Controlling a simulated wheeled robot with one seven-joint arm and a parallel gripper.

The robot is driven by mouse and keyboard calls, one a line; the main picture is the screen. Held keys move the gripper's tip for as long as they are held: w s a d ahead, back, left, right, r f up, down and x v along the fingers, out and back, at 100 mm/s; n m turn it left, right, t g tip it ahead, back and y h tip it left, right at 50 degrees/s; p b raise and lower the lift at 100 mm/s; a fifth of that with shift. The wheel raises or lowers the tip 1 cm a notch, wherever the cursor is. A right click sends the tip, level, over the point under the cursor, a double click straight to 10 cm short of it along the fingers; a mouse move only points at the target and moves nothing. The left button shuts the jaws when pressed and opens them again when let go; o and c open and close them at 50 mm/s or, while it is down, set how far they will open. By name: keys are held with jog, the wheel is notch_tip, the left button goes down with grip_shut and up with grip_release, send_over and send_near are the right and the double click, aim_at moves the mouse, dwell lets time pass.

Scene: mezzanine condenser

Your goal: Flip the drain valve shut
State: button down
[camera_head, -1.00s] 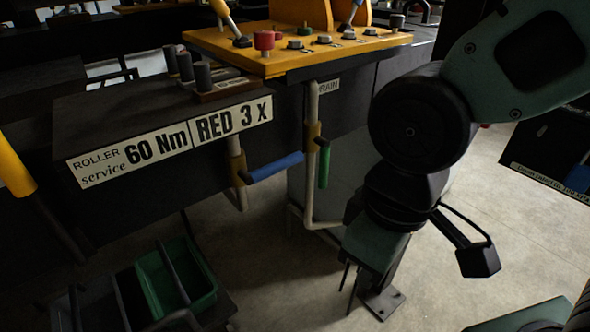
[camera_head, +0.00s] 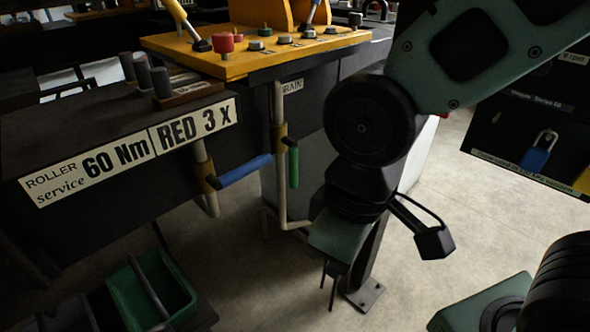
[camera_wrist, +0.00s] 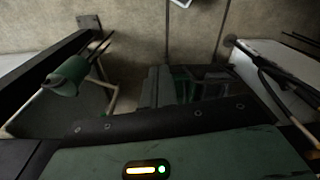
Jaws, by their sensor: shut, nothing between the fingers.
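The label ending in "RAIN" (camera_head: 292,87) is on the bench side, by a pale vertical pipe (camera_head: 279,105). A brass-coloured valve body (camera_head: 280,138) sits on that pipe, and its green lever (camera_head: 294,167) hangs down alongside the pipe.
A blue lever (camera_head: 245,170) sticks out sideways from a second pipe (camera_head: 202,155), left of the green one. A green bin (camera_head: 168,290) is low left. A board with a blue padlock (camera_head: 536,158) stands right.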

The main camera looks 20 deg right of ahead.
jog(key=w+f+n+t+y+b, duration=0.2)
jog(key=w+f+n+t+b, duration=0.15)
jog(key=w+f, duration=0.45)
jog(key=n+t+y+b, duration=0.75)
jog(key=n+t, duration=0.35)
jog(key=n, duration=0.3)
send_near(292, 179)
jog(key=s+a+r, duration=0.1)
jog(key=s+a, duration=0.2)
jog(key=a, duration=0.1)
jog(key=shift+w+a+r, duration=0.1)
jog(key=shift+w+r, duration=0.05)
jog(key=shift+r, duration=0.1)
jog(key=shift+w+a+p, duration=0.35)
jog(key=shift+w+p, duration=0.25)
jog(key=shift+w, duration=0.95)
jog(key=shift+w+a+p, duration=0.35)
jog(key=shift+w+p, duration=0.25)
jog(key=shift+w, duration=0.95)
jog(key=shift+w+a+p, duration=0.35)
jog(key=shift+w+p, duration=0.25)
jog(key=shift+w, duration=0.95)
